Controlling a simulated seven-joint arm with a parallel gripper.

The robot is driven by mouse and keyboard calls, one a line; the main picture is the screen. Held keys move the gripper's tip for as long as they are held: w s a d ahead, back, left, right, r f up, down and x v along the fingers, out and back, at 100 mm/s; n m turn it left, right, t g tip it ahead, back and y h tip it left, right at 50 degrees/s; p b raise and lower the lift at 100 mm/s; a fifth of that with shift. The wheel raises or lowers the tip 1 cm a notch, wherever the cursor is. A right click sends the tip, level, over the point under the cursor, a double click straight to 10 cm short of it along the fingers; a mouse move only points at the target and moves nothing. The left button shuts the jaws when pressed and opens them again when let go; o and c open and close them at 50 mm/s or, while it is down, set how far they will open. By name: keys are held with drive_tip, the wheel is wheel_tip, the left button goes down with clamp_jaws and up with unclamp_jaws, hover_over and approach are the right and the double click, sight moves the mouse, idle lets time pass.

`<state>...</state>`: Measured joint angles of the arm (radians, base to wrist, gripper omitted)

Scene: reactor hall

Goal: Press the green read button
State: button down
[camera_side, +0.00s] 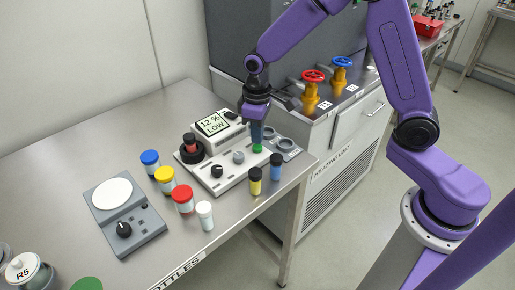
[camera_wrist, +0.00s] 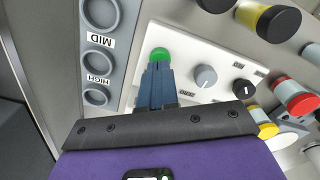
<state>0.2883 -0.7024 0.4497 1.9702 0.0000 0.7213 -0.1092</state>
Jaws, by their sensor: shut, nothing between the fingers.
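The green read button (camera_wrist: 160,53) is a round cap on the white instrument panel (camera_wrist: 215,50). In the side view the green button (camera_side: 257,148) shows just under my fingertips, near the panel's right part. My gripper (camera_side: 257,141) is shut and empty, pointing down at the button. In the wrist view my gripper's blue fingers (camera_wrist: 158,68) are together and their tips overlap the button's lower edge. I cannot tell whether they touch it. The panel's display (camera_side: 212,124) reads "12 % LOW".
A grey knob (camera_wrist: 205,76) and a black knob (camera_side: 217,171) sit on the panel near the button. A grey strip with round holes (camera_wrist: 97,62) lies beside it. Yellow and blue black-capped vials (camera_side: 255,181) stand close in front. Colored-lid bottles (camera_side: 183,199) and a scale (camera_side: 124,217) stand left.

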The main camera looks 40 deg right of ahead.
sight(258, 147)
idle(0.3)
drive_tip(key=shift+r, duration=2.55)
drive_tip(key=shift+s, duration=0.2)
drive_tip(key=s+d+r+n, duration=0.1)
drive_tip(key=s+d+n, duration=0.1)
drive_tip(key=s, duration=1.2)
drive_tip(key=s+d+r+n, duration=0.2)
drive_tip(key=s+d+n, duration=0.1)
drive_tip(key=s, duration=1.1)
drive_tip(key=shift+r+n, duration=0.15)
drive_tip(key=shift+n, duration=0.65)
